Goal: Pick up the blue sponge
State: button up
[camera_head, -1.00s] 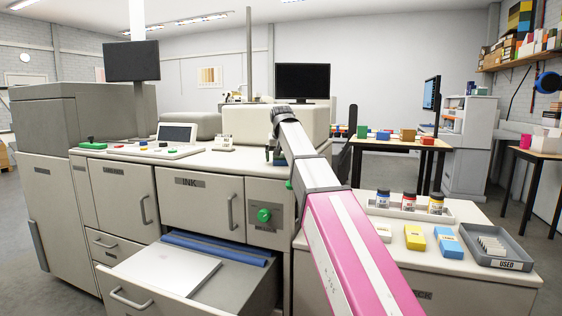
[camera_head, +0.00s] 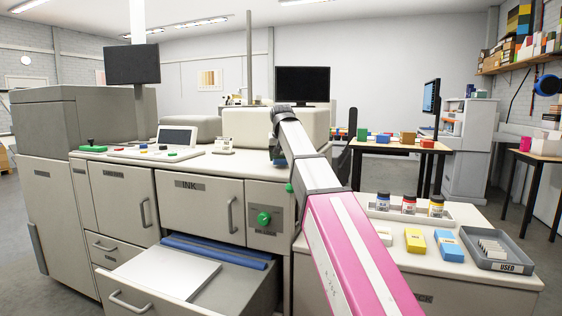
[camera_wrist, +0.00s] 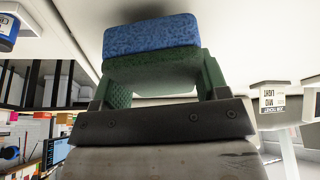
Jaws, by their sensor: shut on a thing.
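The blue sponge (camera_wrist: 150,38) is between the fingers of my gripper (camera_wrist: 158,80) in the wrist view. It has a blue upper layer and a dark green layer beneath, and lies across the finger ends. My gripper is shut on it. In the head view my arm hides most of the gripper; a small blue patch of the sponge (camera_head: 278,159) shows beside the wrist, over the front edge of the printing machine's top. Whether the sponge touches any surface is hard to tell.
An open drawer (camera_head: 215,295) with white sheets juts out below. At right, a cabinet top carries ink jars (camera_head: 409,204), a yellow box (camera_head: 415,240), a blue box (camera_head: 448,246) and a grey USED tray (camera_head: 496,263). A monitor (camera_head: 303,82) stands behind my wrist.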

jog(key=r, duration=0.3)
jog(key=shift+s+a+r, duration=0.15)
jog(key=shift+s+a, duration=0.15)
jog(key=s+a+r, duration=0.6)
jog(key=s+a, duration=0.1)
jog(key=a, duration=0.1)
jog(key=shift+s+r, duration=0.15)
jog(key=shift+o, duration=0.6)
